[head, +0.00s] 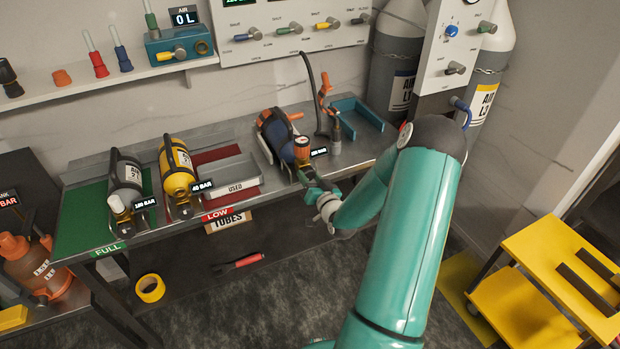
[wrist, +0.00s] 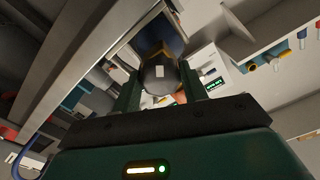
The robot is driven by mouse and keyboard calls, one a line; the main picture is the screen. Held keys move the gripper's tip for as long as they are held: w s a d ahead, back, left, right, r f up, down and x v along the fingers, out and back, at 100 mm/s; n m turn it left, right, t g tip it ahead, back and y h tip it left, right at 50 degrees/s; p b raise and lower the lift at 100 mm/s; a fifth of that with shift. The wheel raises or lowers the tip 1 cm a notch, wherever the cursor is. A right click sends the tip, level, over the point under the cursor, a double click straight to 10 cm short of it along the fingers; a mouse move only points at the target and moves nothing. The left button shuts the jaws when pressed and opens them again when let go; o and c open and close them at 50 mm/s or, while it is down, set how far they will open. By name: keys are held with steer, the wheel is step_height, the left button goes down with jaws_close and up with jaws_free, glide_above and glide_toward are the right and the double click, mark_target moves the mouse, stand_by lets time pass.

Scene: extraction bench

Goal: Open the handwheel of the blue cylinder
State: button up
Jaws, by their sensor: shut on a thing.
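The blue cylinder (head: 272,130) lies in a cradle at the right part of the metal bench, with orange fittings and a round gauge at its near end. My gripper (head: 312,180) is at that near end, just below the gauge. In the wrist view my gripper (wrist: 160,80) has its two fingers on either side of a dark round handwheel (wrist: 158,74) with a pale square mark on its face. The fingers are shut on it. In the head view the handwheel is mostly hidden by my gripper.
A teal open holder (head: 358,113) and an upright hose fitting (head: 335,130) stand close on the right.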

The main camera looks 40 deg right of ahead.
steer(key=n, duration=0.6)
steer(key=shift+n, duration=0.3)
steer(key=n, duration=1.2)
steer(key=shift+n, duration=0.3)
steer(key=n, duration=0.6)
steer(key=shift+d+r, duration=0.1)
steer(key=o, duration=1)
steer(key=shift+s, duration=0.1)
steer(key=v, duration=1.3)
steer(key=shift+s, duration=0.3)
